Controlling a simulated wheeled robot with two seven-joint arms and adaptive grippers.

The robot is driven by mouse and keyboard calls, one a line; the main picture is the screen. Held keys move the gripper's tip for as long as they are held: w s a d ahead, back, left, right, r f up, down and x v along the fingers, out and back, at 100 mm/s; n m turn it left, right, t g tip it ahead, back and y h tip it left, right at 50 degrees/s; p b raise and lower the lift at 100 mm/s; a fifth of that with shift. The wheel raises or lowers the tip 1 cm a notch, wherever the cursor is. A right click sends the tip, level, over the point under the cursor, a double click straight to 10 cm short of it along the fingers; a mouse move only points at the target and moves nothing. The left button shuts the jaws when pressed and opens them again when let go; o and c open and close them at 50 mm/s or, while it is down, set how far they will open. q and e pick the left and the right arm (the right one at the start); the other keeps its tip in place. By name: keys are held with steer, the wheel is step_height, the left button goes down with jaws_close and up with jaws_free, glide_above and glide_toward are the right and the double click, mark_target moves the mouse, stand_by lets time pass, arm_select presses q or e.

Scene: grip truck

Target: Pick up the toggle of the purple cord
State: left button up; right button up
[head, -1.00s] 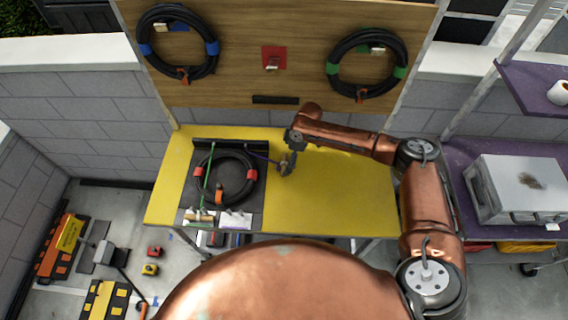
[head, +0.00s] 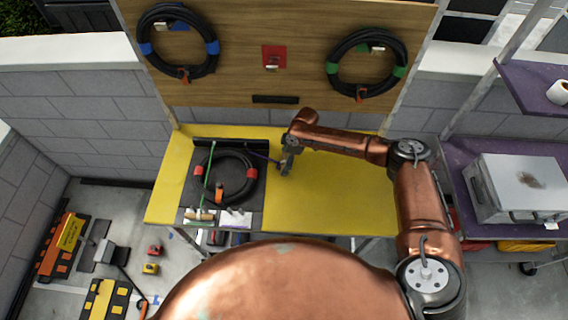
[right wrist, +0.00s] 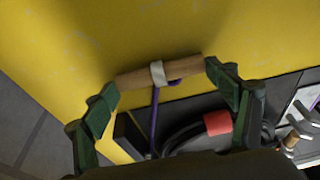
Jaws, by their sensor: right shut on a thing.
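The toggle (right wrist: 188,69) is a short wooden bar with a pale band round its middle. In the right wrist view it lies crosswise between the green fingers of my right gripper (right wrist: 162,77), one finger at each end. The purple cord (right wrist: 154,118) runs from the band down toward the dark mat. In the head view my right gripper (head: 285,166) is over the yellow table just right of the mat, and the purple cord (head: 262,158) reaches to it from the left. The toggle is too small to make out there. My left gripper is not in view.
A black cable coil with red bands (head: 253,173) lies on the dark mat (head: 256,212), with a green cord (head: 210,165) beside it. The yellow table (head: 330,205) is clear to the right. A wooden board (head: 230,60) with hung coils stands behind.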

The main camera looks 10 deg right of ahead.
steer(key=shift+c, duration=1.2)
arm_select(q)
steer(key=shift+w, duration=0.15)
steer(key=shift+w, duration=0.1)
arm_select(e)
steer(key=shift+r, duration=0.6)
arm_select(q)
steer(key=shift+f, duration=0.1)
arm_select(e)
steer(key=s+a+r, duration=0.3)
steer(key=s+r, duration=0.5)
steer(key=s, duration=0.5)
steer(key=shift+s+r, duration=0.3)
steer(key=shift+r, duration=0.1)
